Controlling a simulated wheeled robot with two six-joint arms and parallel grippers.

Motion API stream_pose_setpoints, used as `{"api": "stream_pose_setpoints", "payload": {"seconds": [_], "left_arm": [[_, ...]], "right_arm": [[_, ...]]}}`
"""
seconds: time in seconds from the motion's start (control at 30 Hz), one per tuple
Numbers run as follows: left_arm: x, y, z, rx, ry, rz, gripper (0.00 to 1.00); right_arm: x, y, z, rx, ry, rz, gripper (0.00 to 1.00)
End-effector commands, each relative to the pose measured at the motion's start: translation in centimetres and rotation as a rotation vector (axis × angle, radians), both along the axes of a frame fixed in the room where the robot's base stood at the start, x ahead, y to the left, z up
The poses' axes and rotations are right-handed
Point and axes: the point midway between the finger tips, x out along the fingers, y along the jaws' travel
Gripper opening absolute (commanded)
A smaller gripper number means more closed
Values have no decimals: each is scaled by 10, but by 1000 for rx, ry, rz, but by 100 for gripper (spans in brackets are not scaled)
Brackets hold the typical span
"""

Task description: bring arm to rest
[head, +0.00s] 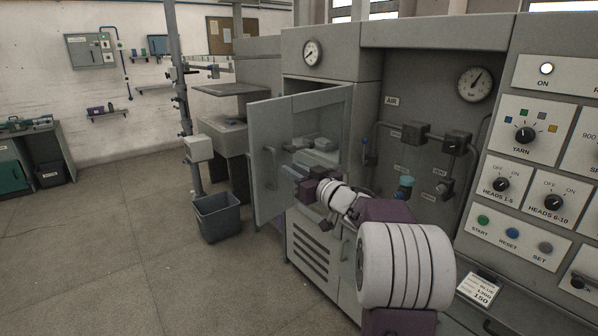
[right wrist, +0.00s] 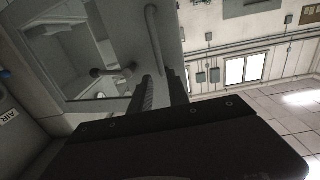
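My right arm (head: 405,265), white with dark purple joints, reaches in from the lower right of the head view. Its gripper (head: 291,173) is in front of the open cabinet, by the glazed door (head: 259,190). In the right wrist view the two dark fingers of the gripper (right wrist: 162,90) stand apart with a gap between them. A curved grey door handle (right wrist: 153,38) lies just beyond the fingertips; whether they touch it I cannot tell. I see nothing held. My left gripper is not in view.
The control panel (head: 542,175) stands close on the right, with the pipework recess (head: 420,85) behind the arm. A grey bin (head: 218,217) stands on the floor left of the door. A green workbench (head: 15,165) is far left; the floor between is clear.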

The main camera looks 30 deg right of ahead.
Motion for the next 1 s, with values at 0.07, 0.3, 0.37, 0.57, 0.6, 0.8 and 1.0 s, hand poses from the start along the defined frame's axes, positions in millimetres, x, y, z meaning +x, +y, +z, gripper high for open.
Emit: {"api": "stream_pose_setpoints", "payload": {"seconds": [0.07, 0.3, 0.37, 0.57, 0.6, 0.8, 1.0], "left_arm": [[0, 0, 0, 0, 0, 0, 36], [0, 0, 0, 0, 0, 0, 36], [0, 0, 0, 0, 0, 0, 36], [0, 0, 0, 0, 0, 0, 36], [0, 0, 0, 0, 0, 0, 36], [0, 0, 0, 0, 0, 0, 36], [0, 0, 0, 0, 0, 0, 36]], "right_arm": [[0, 0, 0, 0, 0, 0, 21], [0, 0, 0, 0, 0, 0, 21], [0, 0, 0, 1, 0, 0, 21], [12, 46, 7, -8, -12, 88, 21], [16, 76, 8, -7, -12, 143, 21], [-8, 197, -105, 166, 318, 85, 21], [-119, 195, -254, 104, 873, -106, 21]]}}
